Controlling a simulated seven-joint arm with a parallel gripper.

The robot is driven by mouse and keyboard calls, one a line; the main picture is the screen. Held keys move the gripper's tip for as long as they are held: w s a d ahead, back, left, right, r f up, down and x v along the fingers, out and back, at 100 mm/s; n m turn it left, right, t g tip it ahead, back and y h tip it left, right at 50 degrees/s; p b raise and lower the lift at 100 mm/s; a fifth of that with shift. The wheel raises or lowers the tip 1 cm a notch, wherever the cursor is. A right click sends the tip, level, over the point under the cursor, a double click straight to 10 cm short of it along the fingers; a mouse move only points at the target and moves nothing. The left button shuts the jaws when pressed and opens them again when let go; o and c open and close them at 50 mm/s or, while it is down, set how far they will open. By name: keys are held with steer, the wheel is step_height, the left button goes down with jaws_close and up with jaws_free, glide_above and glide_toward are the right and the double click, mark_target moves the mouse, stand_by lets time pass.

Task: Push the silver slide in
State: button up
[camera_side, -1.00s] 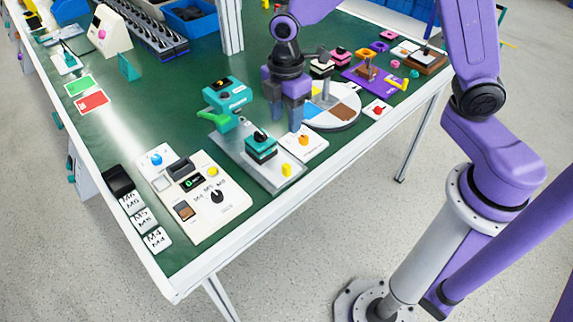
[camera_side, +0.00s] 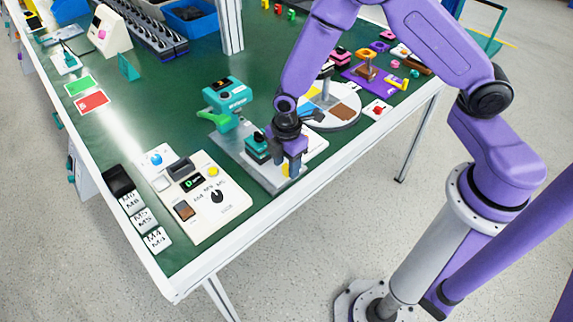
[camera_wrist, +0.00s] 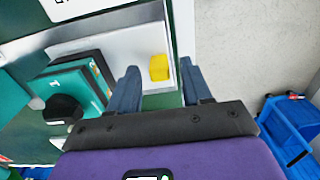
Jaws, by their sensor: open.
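The silver slide (camera_side: 236,152) is a flat metal plate beside the teal press-like device (camera_side: 228,96), with a teal and black block (camera_side: 257,147) on it. A yellow knob (camera_side: 285,170) stands at its near end and is partly hidden by my gripper. My gripper (camera_side: 291,167) is open over this near end. In the wrist view, the slide (camera_wrist: 120,48) shows pale grey, and the yellow knob (camera_wrist: 159,67) appears between the fingertips of my gripper (camera_wrist: 160,82). I cannot tell whether the fingers touch it.
A cream control box (camera_side: 205,197) with a dial and buttons stands left of the slide. A round turntable (camera_side: 335,112) is at the right, partly behind my arm. The table's white front edge (camera_side: 262,218) is close to the slide's near end.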

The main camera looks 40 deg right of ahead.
mark_target(260, 144)
steer(key=shift+f, duration=0.65)
jaws_close()
steer(key=w, duration=1)
steer(key=shift+w, duration=0.3)
jaws_free()
step_height(260, 144, up, 18)
steer(key=shift+f, duration=0.25)
